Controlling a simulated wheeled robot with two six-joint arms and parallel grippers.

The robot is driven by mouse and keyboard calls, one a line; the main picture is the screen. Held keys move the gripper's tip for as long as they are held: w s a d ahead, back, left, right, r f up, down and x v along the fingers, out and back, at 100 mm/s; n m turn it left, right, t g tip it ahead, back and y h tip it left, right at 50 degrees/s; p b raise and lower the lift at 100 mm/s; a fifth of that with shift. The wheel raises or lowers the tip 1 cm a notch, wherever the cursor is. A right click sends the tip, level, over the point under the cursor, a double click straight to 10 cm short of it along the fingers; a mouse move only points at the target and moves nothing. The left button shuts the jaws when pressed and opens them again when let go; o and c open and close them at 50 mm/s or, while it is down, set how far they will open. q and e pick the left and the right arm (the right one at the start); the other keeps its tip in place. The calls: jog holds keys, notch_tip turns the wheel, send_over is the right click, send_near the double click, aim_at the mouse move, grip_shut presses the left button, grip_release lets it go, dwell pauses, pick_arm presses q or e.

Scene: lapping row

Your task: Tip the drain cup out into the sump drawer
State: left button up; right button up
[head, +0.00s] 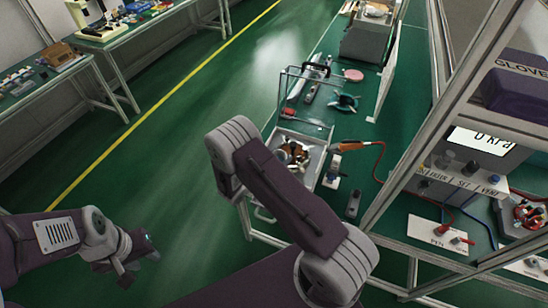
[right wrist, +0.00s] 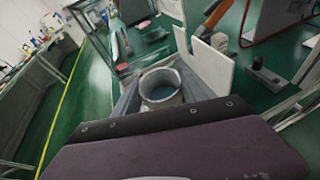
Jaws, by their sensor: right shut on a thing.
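In the right wrist view, my right gripper (right wrist: 160,98) is shut on a grey round cup (right wrist: 160,74), which I take for the drain cup. Its open mouth faces the camera, and a bluish surface shows inside. In the head view the right gripper and the cup cannot be made out; my arm covers part of that area. My left gripper (head: 136,262) is at the lower left of the head view, over the green floor, with its fingers apart and empty. I cannot clearly identify the sump drawer; a pale open-topped tray (head: 318,160) holds brown and dark items at the bench end.
A green bench (head: 345,125) carries tools, a pink disc (head: 353,75) and an orange-handled tool (head: 360,146). Pale upright panels (right wrist: 212,66) are close beyond the cup. Open floor lies left.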

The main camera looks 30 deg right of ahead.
notch_tip(320, 180, down, 5)
jog(key=m+t+h+b, duration=0.1)
jog(key=m+b, duration=0.1)
jog(key=b, duration=0.4)
jog(key=m+t+h+b, duration=0.1)
jog(key=m+t+b, duration=0.1)
jog(key=b, duration=0.4)
jog(key=shift+a+f+m+h, duration=0.1)
jog(key=shift+f+m+h, duration=0.05)
jog(key=shift+m+h, duration=0.2)
jog(key=m+h+b, duration=0.1)
jog(key=m+b, duration=0.1)
jog(key=b, duration=0.2)
jog(key=s+f+m+h+b, duration=0.1)
jog(key=m+h+b, duration=0.1)
jog(key=m+b, duration=0.1)
jog(key=m+h+b, duration=0.1)
jog(key=m+b, duration=0.1)
jog(key=b, duration=0.4)
jog(key=shift+s+f+m+h, duration=0.2)
jog(key=shift+f+m+h, duration=0.05)
jog(key=shift+f+h, duration=0.1)
dwell(0.4)
